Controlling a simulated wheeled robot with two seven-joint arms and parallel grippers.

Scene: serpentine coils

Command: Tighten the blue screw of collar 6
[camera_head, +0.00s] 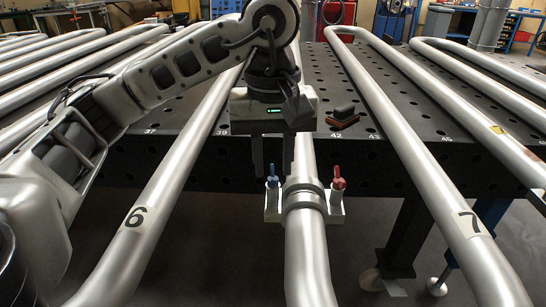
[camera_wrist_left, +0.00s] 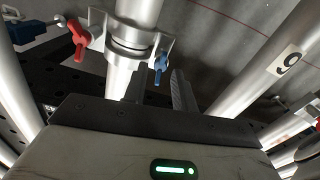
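A metal collar (camera_head: 304,197) sits around the middle pipe, between pipes marked 6 and 7. Its blue screw (camera_head: 272,179) is upright on the left flange and its red screw (camera_head: 338,180) is on the right flange. My left gripper (camera_head: 272,170) points down, its fingers apart, with the tips on either side of the blue screw's head in the head view. The collar (camera_wrist_left: 127,42) and red screw (camera_wrist_left: 77,38) also show there. My right gripper is out of view.
The pipe marked 6 (camera_head: 137,216) runs left of the collar and the pipe marked 7 (camera_head: 472,222) runs right.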

